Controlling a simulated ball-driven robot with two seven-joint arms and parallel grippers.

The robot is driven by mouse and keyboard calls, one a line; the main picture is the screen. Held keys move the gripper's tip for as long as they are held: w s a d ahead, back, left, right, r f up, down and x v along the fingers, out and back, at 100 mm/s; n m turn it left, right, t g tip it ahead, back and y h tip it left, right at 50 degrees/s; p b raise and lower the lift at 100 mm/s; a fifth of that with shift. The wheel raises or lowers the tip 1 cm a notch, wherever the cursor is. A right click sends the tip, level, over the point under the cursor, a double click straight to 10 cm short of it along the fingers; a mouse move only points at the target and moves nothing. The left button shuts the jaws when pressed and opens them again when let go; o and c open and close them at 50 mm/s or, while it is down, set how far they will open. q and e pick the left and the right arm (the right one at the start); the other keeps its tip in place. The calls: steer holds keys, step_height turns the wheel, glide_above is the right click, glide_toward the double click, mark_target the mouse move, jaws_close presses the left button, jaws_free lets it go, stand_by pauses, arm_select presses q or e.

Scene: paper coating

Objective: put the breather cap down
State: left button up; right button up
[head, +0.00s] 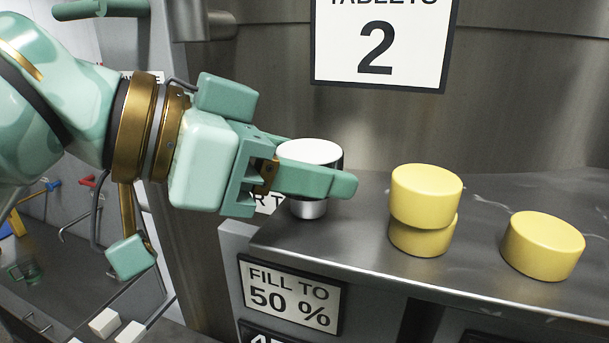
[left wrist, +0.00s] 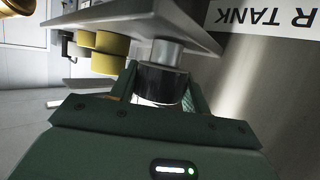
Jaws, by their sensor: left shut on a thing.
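The breather cap (head: 309,152) has a pale, shiny top, a black band and a narrower silver lower part. It stands upright at the left end of the steel shelf (head: 340,250). My left gripper (head: 318,176) is shut on it from the left, and the near finger hides much of its side. In the left wrist view, the black band of the cap (left wrist: 163,84) sits between the fingers and its silver part (left wrist: 166,53) reaches towards the shelf. I cannot tell for sure whether it touches the shelf. My right gripper is not in view.
Two yellow discs (head: 426,185) are stacked unevenly right of the cap, and a single yellow disc (head: 543,246) lies further right. A steel tank wall (head: 540,110) with a "2" sign (head: 378,45) rises behind. A "FILL TO 50 %" label (head: 291,295) is below the shelf edge.

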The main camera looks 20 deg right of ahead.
arm_select(q)
steer(key=shift+f, duration=0.1)
steer(key=o, duration=1)
steer(key=shift+r, duration=0.2)
steer(key=v, duration=1.2)
steer(key=shift+b, duration=0.3)
steer(key=shift+f, duration=0.1)
